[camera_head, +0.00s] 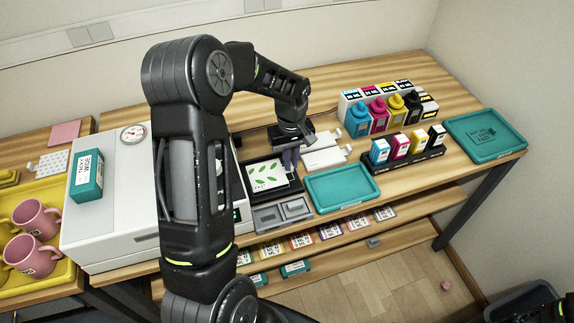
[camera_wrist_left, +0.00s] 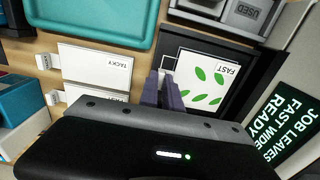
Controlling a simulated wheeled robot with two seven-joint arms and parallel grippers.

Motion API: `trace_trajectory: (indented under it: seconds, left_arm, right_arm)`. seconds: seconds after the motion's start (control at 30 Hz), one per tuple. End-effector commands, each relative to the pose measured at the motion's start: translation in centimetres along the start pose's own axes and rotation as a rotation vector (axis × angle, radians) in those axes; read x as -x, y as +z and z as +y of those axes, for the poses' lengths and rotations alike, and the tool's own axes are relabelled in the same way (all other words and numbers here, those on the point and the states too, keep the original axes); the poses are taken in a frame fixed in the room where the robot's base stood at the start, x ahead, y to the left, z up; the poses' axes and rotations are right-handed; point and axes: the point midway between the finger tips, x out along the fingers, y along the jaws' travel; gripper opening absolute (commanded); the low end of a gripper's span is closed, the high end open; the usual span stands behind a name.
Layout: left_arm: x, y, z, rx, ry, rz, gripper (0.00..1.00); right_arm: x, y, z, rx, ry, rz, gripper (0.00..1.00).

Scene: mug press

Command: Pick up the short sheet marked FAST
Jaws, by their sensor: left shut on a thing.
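The short white sheet (camera_head: 264,175) with green leaves and the word FAST lies over a black tray (camera_head: 290,189) beside the white machine. The sheet also shows in the left wrist view (camera_wrist_left: 204,88), where FAST reads near its upper edge. My left gripper (camera_head: 291,158) is at the sheet's side edge, with its fingers pointing down. In the left wrist view its purple-grey fingers (camera_wrist_left: 165,88) are shut on that edge. The fingers hide part of the edge, and I cannot tell whether the sheet is clear of the tray.
White pads, one marked TACKY (camera_wrist_left: 95,66), lie beside the tray. An empty teal tray (camera_head: 350,188) and a grey box marked USED (camera_wrist_left: 247,12) are close by. Ink bottles (camera_head: 378,112) and cartridges (camera_head: 400,146) stand right. A screen (camera_wrist_left: 287,122) reads JOB LEAVES FAST WIDE READY.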

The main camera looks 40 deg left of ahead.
Motion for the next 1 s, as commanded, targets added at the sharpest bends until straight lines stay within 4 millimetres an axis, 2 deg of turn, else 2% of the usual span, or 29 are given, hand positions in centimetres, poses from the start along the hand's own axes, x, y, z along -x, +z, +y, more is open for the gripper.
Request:
trace_trajectory:
  seconds: [0.3, 0.5, 1.0]
  left_arm:
    - [5.8, -0.1, 0.1, 0.001, 0.004, 0.004, 0.0]
    - [8.4, 0.0, 0.0, 0.0, 0.002, 0.001, 0.0]
    - [8.8, 0.0, 0.0, 0.001, 0.0, -0.001, 0.0]
  right_arm:
    - [-1.1, -0.1, 0.3, 0.003, -0.004, 0.003, 0.0]
    - [-1.3, -0.2, 0.4, 0.003, -0.005, 0.004, 0.0]
    - [-1.3, -0.2, 0.4, 0.003, -0.005, 0.004, 0.0]
